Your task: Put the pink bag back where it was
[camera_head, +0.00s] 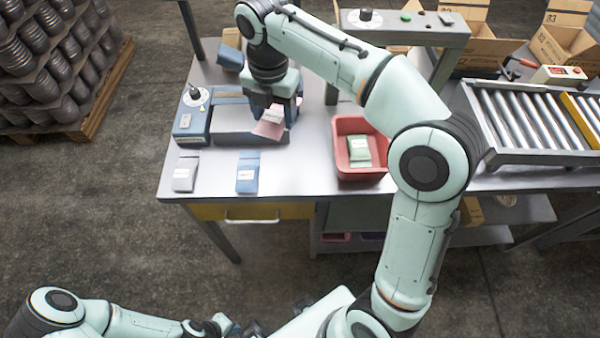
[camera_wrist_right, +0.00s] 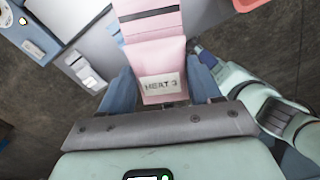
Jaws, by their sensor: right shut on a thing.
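The pink bag (camera_head: 268,127) hangs tilted in my right gripper (camera_head: 284,108), above the work table near the grey plate of a weighing device. In the right wrist view the pink bag (camera_wrist_right: 158,60) fills the space between the two blue fingers, which are shut on it. Its white label faces that camera and seems to read "HEAT 3". My left gripper (camera_head: 240,327) is low at the bottom edge of the head view, away from the table; its fingers are too small and partly hidden to judge.
A blue dial unit (camera_head: 190,122) with a grey plate (camera_head: 235,138) stands at the table's left. A grey-lilac bag (camera_head: 185,174) and a blue bag (camera_head: 248,174) lie in front. A red bin (camera_head: 345,128) holds a green bag (camera_head: 358,148). A roller conveyor (camera_head: 520,125) is at right.

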